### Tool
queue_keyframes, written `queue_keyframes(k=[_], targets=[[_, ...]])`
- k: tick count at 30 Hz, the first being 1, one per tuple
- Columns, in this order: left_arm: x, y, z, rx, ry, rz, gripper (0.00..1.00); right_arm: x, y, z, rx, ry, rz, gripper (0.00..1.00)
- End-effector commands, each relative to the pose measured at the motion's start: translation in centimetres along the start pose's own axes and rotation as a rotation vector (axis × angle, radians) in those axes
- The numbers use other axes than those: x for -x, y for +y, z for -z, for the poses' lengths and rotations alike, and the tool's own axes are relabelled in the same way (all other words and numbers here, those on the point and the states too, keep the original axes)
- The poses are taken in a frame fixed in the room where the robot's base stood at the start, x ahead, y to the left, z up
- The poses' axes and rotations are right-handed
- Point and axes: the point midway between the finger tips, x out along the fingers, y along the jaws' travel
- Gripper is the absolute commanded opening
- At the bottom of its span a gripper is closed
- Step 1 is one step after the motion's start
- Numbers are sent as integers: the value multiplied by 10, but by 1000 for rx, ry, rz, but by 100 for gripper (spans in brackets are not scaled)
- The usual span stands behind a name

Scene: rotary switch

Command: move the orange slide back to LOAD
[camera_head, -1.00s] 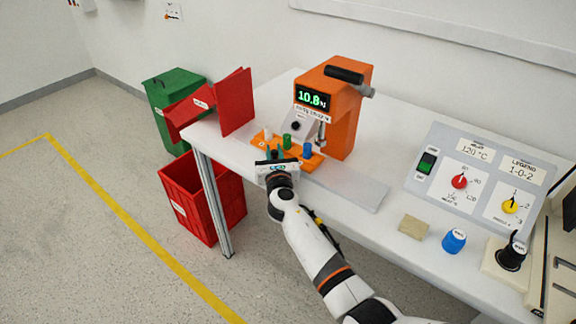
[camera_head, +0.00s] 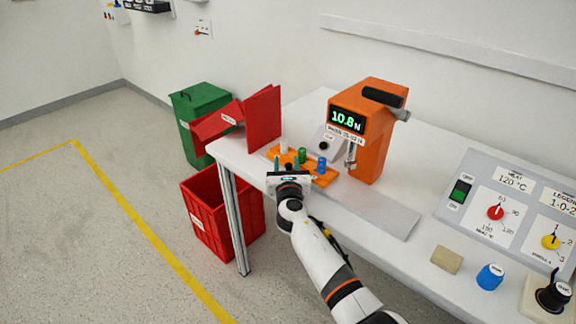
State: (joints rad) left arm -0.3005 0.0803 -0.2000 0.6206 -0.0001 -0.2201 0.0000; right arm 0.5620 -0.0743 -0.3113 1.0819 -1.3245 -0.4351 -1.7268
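The orange slide (camera_head: 325,178) lies on the table at the foot of the orange press (camera_head: 376,145). It carries several small pegs, among them a green one (camera_head: 302,155), a blue one (camera_head: 321,165) and a white one (camera_head: 284,147). The wrist hides part of the slide. I cannot tell whether the fingers touch the slide or how far they are apart. Any LOAD mark is too small to read. My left gripper is not in view.
A red chute (camera_head: 263,118) stands at the table's left end, above a red crate (camera_head: 203,222) and beside a green bin (camera_head: 201,112). A grey control panel (camera_head: 480,215), a tan block (camera_head: 446,259) and blue knob (camera_head: 490,277) are at right. The table (camera_head: 425,145) is clear behind the panel.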

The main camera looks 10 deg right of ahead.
Motion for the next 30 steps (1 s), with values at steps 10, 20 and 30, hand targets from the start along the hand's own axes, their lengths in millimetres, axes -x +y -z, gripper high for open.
queue_keyframes(k=[10,20,30], targets=[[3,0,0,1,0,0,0,6,1,-1,3,-3,-3,40],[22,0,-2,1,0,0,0,67,0,0,1,-4,0,40],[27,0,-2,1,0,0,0,116,-1,-1,1,-2,0,40]])
